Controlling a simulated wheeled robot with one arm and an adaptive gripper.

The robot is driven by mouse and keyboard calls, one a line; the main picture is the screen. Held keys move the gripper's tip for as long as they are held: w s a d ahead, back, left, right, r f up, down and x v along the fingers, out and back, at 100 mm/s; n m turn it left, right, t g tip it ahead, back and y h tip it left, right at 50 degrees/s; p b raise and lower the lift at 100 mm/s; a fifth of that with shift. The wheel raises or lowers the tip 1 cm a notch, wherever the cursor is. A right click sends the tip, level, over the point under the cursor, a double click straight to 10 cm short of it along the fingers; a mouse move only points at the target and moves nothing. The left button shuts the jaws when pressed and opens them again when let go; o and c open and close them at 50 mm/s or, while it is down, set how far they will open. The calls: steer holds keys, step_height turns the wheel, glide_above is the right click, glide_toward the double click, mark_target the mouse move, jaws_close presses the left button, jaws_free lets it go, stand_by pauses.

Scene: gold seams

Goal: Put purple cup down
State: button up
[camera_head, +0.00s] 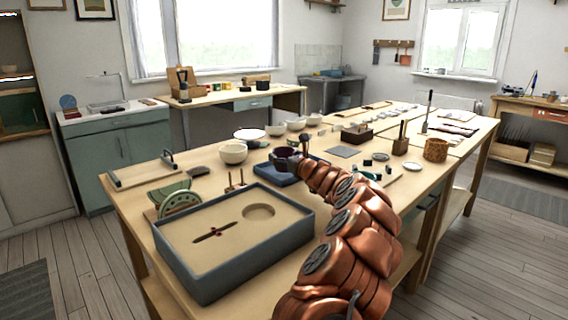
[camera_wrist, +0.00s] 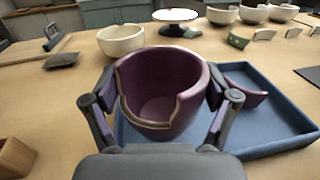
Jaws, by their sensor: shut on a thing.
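The purple cup (camera_wrist: 160,95) is dark purple, with a broken notch in the near side of its rim edged in a gold-brown line. My gripper (camera_wrist: 160,108) is shut on it, one finger at each side, and the cup is upright. It is over or at the left part of a blue tray (camera_wrist: 275,92); I cannot tell whether its base touches the tray. A purple curved shard (camera_wrist: 244,93) lies in the tray to the right of the cup. In the head view the cup (camera_head: 286,158) is small and partly hidden by my gripper (camera_head: 300,158).
A large sand-filled box (camera_head: 185,262) stands at the table's near left, with a round hollow and a dark stick-like thing on the sand. A cream bowl (camera_wrist: 121,41), a white turntable (camera_wrist: 176,17) and several more bowls stand beyond the tray. A wooden block (camera_wrist: 14,157) is at the near left.

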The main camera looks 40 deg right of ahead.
steer(key=shift+f, duration=1.1)
steer(key=shift+f, duration=0.1)
steer(key=o, duration=0.9)
steer(key=shift+f, duration=0.1)
steer(key=shift+c, duration=0.2)
steer(key=shift+s+r, duration=0.1)
steer(key=shift+r, duration=0.1)
steer(key=shift+s+a, duration=0.15)
steer(key=shift+s, duration=0.5)
steer(key=v, duration=0.8)
steer(key=shift+s+r+p, duration=0.1)
steer(key=shift+s+p, duration=0.2)
steer(key=shift+p, duration=0.05)
steer(key=shift+v, duration=0.95)
